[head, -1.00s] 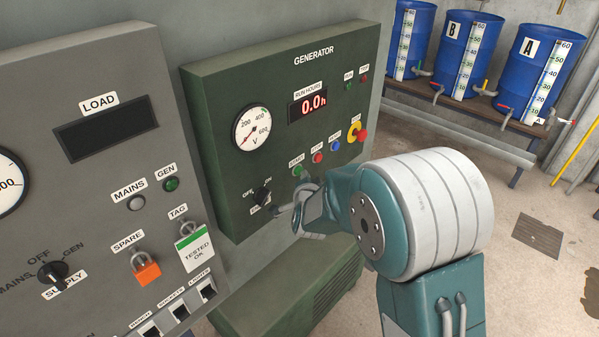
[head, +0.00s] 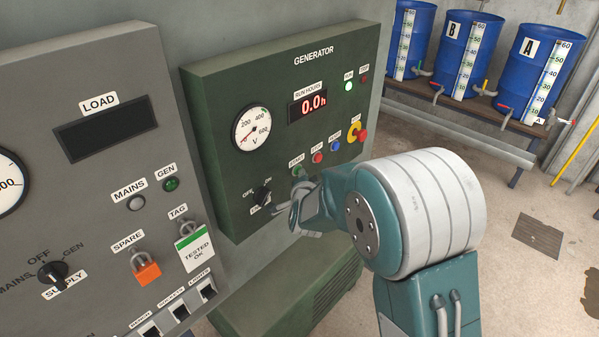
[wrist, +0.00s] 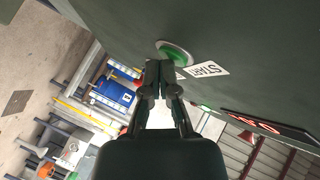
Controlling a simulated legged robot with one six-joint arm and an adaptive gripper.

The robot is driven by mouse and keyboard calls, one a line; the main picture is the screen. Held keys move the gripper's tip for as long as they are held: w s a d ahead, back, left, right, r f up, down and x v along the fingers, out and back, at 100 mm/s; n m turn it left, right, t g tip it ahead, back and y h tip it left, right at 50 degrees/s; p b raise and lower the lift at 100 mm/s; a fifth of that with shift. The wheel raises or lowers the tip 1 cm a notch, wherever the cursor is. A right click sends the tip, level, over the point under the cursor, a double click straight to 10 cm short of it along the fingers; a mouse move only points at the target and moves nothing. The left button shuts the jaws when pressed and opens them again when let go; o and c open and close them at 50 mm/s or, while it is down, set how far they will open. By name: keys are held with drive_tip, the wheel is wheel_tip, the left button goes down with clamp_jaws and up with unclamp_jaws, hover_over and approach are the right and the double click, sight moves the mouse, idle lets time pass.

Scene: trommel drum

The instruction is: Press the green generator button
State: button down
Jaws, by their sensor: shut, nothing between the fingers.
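The green generator button (head: 297,171) sits under the START label on the dark green generator panel (head: 225,120). In the wrist view the green button (wrist: 174,54) is just beyond my closed fingertips, beside the START label (wrist: 206,70). My gripper (wrist: 160,68) is shut and empty, its tips overlapping the lower edge of the button; I cannot tell if they touch it. In the head view my gripper (head: 293,205) is partly hidden by my own wrist, close to the panel. The RUN lamp (head: 349,86) glows bright whitish green. The run-hours display (head: 307,107) reads 0.0h.
A red button (head: 317,157), a blue button (head: 335,145) and a red-and-yellow stop (head: 358,133) sit right of the green button. A black key switch (head: 262,195) is at its left. A grey load panel (head: 110,170) stands at left. Blue drums (head: 470,55) stand at back right.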

idle(0.3)
drive_tip(key=shift+s+d, duration=0.55)
drive_tip(key=shift+d, duration=0.1)
drive_tip(key=shift+d, duration=0.1)
drive_tip(key=s+d, duration=0.1)
drive_tip(key=d, duration=0.1)
drive_tip(key=s+d, duration=0.1)
drive_tip(key=s, duration=0.1)
drive_tip(key=shift+d, duration=0.4)
idle(0.5)
